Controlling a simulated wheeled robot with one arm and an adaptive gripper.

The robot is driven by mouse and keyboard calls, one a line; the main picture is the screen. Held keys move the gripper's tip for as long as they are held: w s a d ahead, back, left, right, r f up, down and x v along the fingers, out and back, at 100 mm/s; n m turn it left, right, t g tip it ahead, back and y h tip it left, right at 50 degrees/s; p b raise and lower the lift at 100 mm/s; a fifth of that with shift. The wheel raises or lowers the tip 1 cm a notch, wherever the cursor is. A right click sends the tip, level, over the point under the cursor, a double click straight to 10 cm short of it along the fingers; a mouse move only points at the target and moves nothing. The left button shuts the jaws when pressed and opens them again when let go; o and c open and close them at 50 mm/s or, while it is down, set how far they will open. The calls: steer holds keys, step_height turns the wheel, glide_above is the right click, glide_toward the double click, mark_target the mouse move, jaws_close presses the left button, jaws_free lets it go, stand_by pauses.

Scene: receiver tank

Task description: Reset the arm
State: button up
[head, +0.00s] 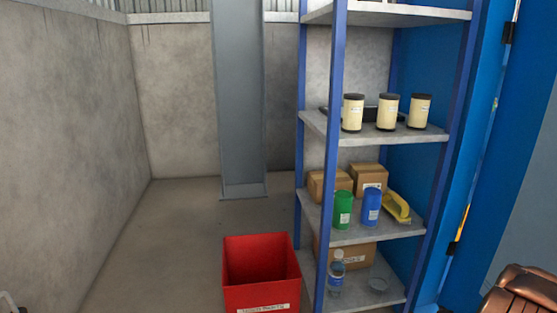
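My gripper is not in view in the head view, so its pose and opening do not show. No part that I can surely tell as my arm shows either. The task names no other object.
A blue-posted shelf rack (330,130) stands at the right, holding cream canisters (388,112), boxes (369,178), green (343,209) and blue (371,207) containers and bottles (336,277). A red bin (261,272) stands left of it.

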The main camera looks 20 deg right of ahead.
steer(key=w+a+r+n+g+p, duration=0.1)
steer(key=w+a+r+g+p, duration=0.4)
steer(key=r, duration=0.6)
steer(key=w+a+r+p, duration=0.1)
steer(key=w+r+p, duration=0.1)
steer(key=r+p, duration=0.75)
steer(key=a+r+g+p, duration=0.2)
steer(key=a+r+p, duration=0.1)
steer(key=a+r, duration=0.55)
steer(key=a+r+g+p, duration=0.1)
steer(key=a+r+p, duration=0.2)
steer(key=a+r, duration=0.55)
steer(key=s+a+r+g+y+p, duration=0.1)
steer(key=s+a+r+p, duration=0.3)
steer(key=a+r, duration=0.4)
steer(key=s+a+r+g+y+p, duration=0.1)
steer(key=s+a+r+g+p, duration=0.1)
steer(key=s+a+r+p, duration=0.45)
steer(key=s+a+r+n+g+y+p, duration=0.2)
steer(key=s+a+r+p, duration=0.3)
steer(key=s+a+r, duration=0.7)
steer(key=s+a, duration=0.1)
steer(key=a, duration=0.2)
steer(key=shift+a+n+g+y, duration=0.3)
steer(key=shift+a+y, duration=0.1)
